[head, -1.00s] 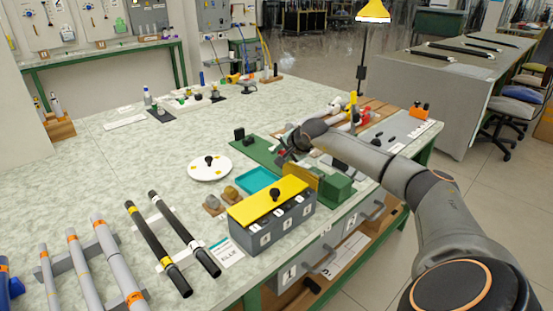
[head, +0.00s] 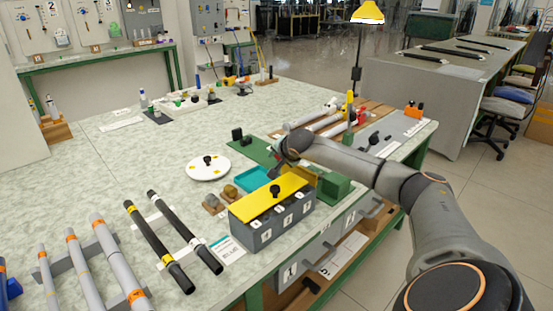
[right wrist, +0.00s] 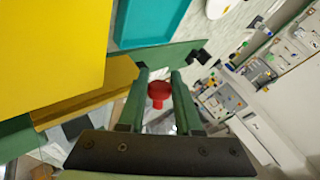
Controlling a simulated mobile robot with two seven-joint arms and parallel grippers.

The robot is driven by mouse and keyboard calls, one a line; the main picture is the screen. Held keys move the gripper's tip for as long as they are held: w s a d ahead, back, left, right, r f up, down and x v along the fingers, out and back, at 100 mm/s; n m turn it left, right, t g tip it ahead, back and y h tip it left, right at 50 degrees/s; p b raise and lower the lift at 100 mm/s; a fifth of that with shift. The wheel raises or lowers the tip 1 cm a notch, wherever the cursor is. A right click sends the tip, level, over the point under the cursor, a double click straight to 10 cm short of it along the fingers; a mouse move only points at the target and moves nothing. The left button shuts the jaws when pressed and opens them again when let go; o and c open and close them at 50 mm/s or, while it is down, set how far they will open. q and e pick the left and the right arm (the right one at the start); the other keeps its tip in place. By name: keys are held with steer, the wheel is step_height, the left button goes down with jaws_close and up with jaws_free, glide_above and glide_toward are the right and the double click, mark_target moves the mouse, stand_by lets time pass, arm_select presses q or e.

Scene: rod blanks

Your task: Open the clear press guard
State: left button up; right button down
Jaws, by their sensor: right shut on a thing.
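The green press (head: 335,188) stands near the bench's right edge, behind the yellow-lidded box. The clear guard itself is hard to make out in both views. My right gripper (head: 276,170) reaches in from the right, low beside the press and just behind the yellow lid. In the right wrist view, a red knob (right wrist: 159,92) sits between the two fingers of my right gripper (right wrist: 160,85), which is shut on it. I cannot tell from these views how far the guard is raised. My left gripper is not in view.
The grey box with a yellow lid (head: 262,200) stands close in front of my right gripper. A teal tray (head: 252,178) and a white disc (head: 208,167) lie to its left. Black rods (head: 158,243) lie at front left. The bench's middle left is clear.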

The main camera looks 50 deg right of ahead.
steer(key=c, duration=0.6)
jaws_free()
steer(key=v, duration=1.1)
steer(key=shift+d, duration=0.1)
steer(key=shift+v, duration=0.75)
